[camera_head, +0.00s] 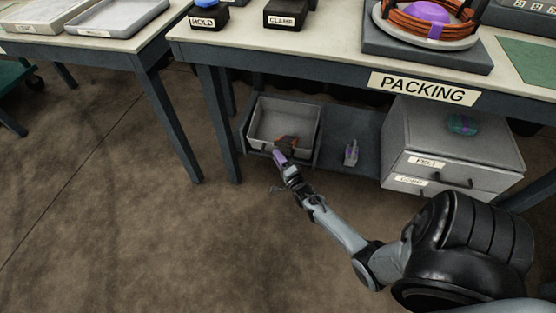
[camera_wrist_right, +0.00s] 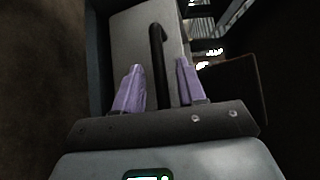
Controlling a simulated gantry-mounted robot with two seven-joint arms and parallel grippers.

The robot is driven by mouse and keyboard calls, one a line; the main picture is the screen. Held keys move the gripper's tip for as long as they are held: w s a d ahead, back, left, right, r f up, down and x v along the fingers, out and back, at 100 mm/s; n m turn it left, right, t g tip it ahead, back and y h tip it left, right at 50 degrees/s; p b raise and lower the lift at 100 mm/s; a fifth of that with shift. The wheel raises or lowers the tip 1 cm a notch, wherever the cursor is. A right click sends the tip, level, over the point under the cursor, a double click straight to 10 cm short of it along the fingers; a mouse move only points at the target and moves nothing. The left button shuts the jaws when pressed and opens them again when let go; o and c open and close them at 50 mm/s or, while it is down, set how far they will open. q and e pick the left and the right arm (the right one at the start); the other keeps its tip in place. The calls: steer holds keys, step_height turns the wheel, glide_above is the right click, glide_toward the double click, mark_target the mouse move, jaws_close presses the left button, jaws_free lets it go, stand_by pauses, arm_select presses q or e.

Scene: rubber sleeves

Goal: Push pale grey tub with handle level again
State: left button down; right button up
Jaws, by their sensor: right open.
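The pale grey tub (camera_head: 285,113) stands on the lower shelf under the packing table, at its left end. It is open at the top, with a small orange-brown thing (camera_head: 288,140) near its front. I cannot tell for sure how far the tub tilts. My right gripper (camera_head: 280,157) is at the tub's front, its purple fingers open. In the right wrist view, the tub's grey front (camera_wrist_right: 130,45) and black handle (camera_wrist_right: 157,50) show; the handle lies in line with the gap between the fingers (camera_wrist_right: 160,75). Contact is unclear. My left gripper is out of view.
A grey drawer unit (camera_head: 450,150) stands right of the tub on the shelf (camera_head: 335,135), with a small grey-purple item (camera_head: 351,153) between. The table edge (camera_head: 300,58) hangs above. The table leg (camera_head: 220,130) is just left. The floor in front is clear.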

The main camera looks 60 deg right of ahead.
steer(key=shift+w+d, duration=0.1)
steer(key=shift+d, duration=0.15)
steer(key=shift+a, duration=0.1)
jaws_close()
